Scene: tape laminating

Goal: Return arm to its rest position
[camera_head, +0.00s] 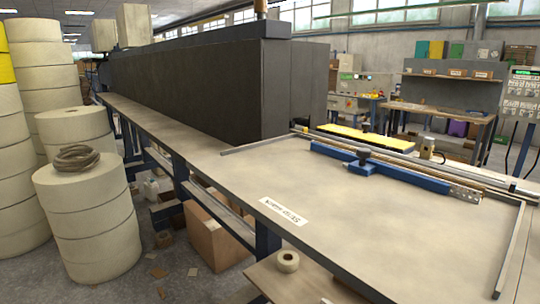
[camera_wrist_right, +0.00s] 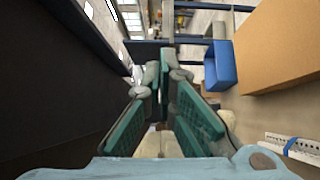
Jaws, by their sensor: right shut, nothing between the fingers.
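My right gripper (camera_wrist_right: 163,76) shows in the right wrist view, with green finger pads and grey tips. Its fingertips are close together, and it is shut with nothing held. Neither gripper nor arm shows in the head view, so my left gripper is not seen. In the head view the grey worktable (camera_head: 340,225) is bare in its middle and bears a white label (camera_head: 284,212). A tape roll (camera_head: 287,261) sits on a board below the table's near edge.
A blue slide bar (camera_head: 380,166) lies across the table's far side. A long dark machine (camera_head: 215,90) stands behind. Large rolls (camera_head: 88,215) stack at left. The wrist view shows a brown board (camera_wrist_right: 280,45), a blue bin (camera_wrist_right: 220,66) and a dark wall (camera_wrist_right: 50,80) at left.

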